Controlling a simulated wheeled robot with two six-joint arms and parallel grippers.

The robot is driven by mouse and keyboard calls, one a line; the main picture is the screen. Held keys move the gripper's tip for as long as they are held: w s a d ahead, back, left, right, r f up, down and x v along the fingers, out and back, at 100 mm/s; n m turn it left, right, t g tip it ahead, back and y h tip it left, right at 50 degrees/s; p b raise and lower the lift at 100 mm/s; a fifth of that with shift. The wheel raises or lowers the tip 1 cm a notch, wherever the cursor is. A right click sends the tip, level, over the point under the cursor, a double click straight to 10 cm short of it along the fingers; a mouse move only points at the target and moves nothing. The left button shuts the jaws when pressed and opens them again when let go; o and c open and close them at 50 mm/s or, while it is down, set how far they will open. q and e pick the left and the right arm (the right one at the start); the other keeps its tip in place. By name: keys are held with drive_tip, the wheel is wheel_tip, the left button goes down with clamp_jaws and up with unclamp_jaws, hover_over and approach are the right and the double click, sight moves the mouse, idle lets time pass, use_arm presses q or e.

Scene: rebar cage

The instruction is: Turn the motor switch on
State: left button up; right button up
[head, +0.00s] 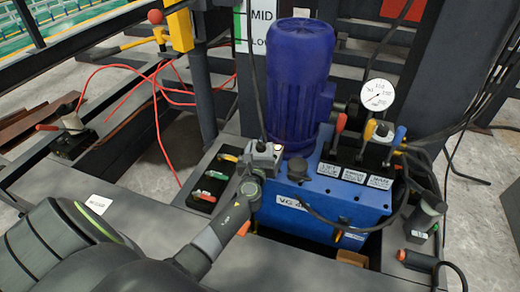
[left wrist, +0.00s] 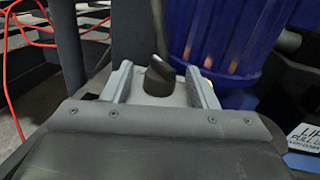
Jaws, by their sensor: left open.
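The motor switch is a grey box (head: 264,158) with a black rotary knob, in front of the blue motor. In the left wrist view the black knob (left wrist: 158,77) stands up from the box's light grey face (left wrist: 178,99). My left gripper (head: 258,165) reaches in from the lower left and is at the switch box. In the left wrist view its two fingers (left wrist: 163,84) are apart, one on each side of the knob, with visible gaps. The knob is mostly hidden by my gripper in the head view. My right gripper is not in view.
The blue motor (head: 300,75) rises right behind the switch. Green and red handles (head: 208,185) lie to its left. A pressure gauge (head: 378,95), levers (head: 340,124) and hoses crowd the right of the blue tank (head: 325,205). Red cable (head: 157,100) hangs at the left.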

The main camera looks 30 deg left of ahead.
use_arm(q)
drive_tip(key=shift+c, duration=0.3)
drive_tip(key=c, duration=0.9)
